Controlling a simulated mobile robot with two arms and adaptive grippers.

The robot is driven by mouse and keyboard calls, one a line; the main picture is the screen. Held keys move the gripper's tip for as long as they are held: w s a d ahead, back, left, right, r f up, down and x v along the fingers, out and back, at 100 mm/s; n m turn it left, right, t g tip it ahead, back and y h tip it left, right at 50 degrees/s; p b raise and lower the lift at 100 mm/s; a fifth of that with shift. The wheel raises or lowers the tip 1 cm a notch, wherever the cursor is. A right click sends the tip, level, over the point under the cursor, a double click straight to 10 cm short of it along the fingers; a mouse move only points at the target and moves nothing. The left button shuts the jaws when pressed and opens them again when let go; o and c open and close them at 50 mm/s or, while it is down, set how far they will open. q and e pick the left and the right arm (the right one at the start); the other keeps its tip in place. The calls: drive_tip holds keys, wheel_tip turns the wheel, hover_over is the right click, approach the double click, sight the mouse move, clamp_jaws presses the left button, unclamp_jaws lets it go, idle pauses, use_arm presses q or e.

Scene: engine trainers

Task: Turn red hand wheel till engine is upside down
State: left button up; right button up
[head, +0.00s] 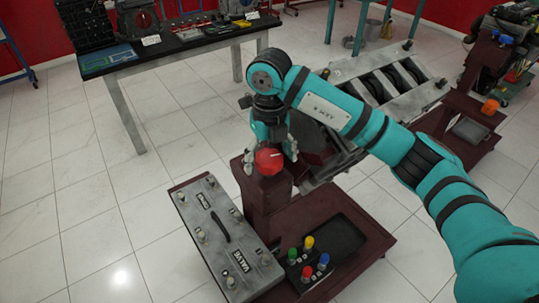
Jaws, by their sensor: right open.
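The red hand wheel (269,161) sits on top of the dark red post of the engine stand (266,194). My right gripper (271,155) points down at the wheel, with its fingers spread to either side of it. Whether the fingers touch the wheel cannot be told. My right arm hides part of the engine. My left gripper is not in view.
A grey valve cover (222,243) lies on the stand's base at the left. A black tray (332,238) and several coloured knobs (308,259) are beside it. A tool table (177,43) stands at the back left. Another engine stand (482,75) is at the right. White floor is clear at left.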

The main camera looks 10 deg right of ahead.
drive_tip(key=c, duration=1.2)
drive_tip(key=shift+o, duration=0.2)
drive_tip(key=shift+m, duration=0.4)
drive_tip(key=m+b, duration=0.1)
drive_tip(key=m, duration=0.1)
drive_tip(key=shift+m+b, duration=0.3)
drive_tip(key=shift+m, duration=0.1)
drive_tip(key=m+b, duration=0.1)
drive_tip(key=m, duration=0.2)
drive_tip(key=shift+w+m, duration=0.1)
drive_tip(key=shift+m, duration=0.2)
drive_tip(key=m+b, duration=0.1)
drive_tip(key=m, duration=0.2)
drive_tip(key=shift+a, duration=0.1)
drive_tip(key=shift+r+m+b, duration=0.1)
drive_tip(key=shift+m+b, duration=0.45)
drive_tip(key=shift+m, duration=1.35)
